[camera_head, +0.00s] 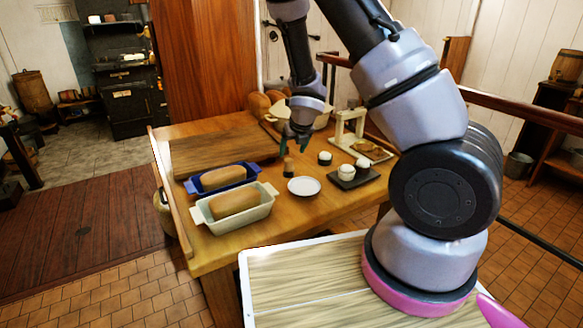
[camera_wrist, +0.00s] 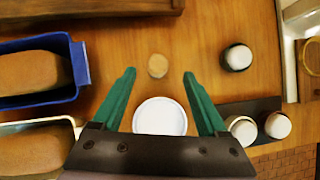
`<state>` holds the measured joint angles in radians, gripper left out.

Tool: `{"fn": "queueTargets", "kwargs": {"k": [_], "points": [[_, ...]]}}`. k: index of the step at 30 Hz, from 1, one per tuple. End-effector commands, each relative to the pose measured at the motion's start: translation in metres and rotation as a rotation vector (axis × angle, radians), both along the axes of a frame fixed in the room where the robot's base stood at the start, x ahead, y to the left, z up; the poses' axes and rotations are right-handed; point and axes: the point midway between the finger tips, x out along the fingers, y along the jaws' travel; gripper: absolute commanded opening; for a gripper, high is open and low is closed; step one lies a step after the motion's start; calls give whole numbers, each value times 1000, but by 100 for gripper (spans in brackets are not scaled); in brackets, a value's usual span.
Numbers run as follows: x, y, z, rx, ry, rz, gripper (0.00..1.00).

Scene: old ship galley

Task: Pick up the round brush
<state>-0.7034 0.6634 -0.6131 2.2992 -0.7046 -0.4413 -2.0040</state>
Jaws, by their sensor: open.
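The round brush (camera_head: 289,166) appears to be the small upright thing with a tan wooden top and a dark lower part, standing on the wooden table (camera_head: 262,222). In the wrist view its round tan top (camera_wrist: 158,66) shows from above, between and slightly beyond my fingertips. My gripper (camera_head: 297,148) is above the table near the brush, pointing down. Its two green fingers (camera_wrist: 160,75) are spread apart with nothing held between them. The brush's lower part is hidden in the wrist view.
A white saucer (camera_head: 304,186) lies close in front of the brush. Blue (camera_head: 249,176) and cream (camera_head: 205,214) loaf dishes stand to the left. A small white-topped pot (camera_head: 325,158) and a dark tray (camera_head: 368,179) with white-topped pots are to the right. A wooden board lies behind the dishes.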

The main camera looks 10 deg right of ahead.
Motion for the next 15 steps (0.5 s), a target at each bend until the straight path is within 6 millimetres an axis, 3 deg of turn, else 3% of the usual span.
{"fn": "queueTargets", "kwargs": {"k": [6, 15], "points": [[16, 1, -30, -1, 3, -3, 76], [28, 4, -52, 1, 2, -4, 76]]}}
